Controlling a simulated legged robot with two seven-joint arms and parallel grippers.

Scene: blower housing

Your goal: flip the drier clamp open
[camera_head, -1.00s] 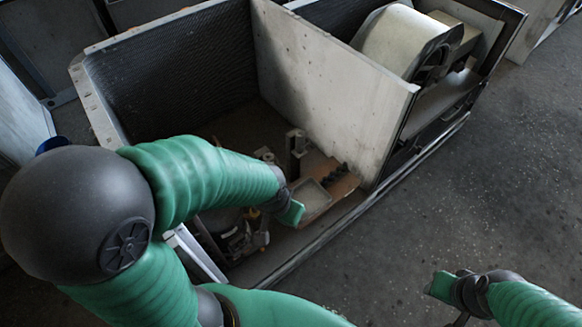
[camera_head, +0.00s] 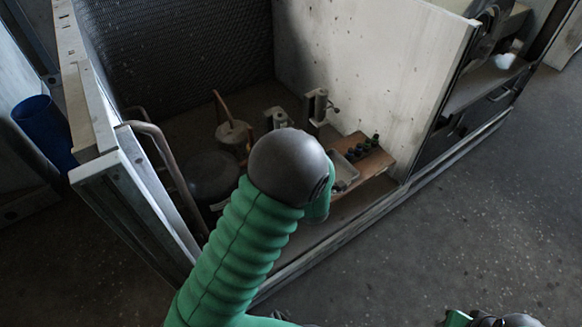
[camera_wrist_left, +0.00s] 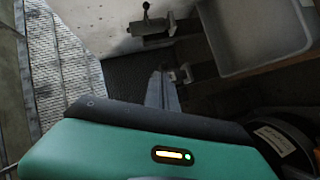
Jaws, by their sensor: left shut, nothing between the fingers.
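Two small grey clamp-like fittings stand inside the housing in the head view, one by the partition wall (camera_head: 317,106) and one left of it (camera_head: 278,119). I cannot tell which is the drier clamp. In the left wrist view, a fitting with a ball-ended lever (camera_wrist_left: 150,27) is at the top, and a smaller bracket (camera_wrist_left: 181,75) is lower. My left gripper (camera_wrist_left: 163,85) shows there as a narrow grey wedge, shut and empty, apparently beside the bracket; contact is unclear. My arm hides it in the head view. My right arm shows only at the bottom edge, its gripper out of frame.
A wooden board (camera_head: 368,160) carries a grey tray (camera_head: 343,172) and several dark knobs. A rounded dark vessel (camera_head: 212,176) and a bent pipe (camera_head: 160,150) are at left. The partition (camera_head: 375,75) bounds the bay. A blue bin (camera_head: 44,130) stands outside; floor at right is clear.

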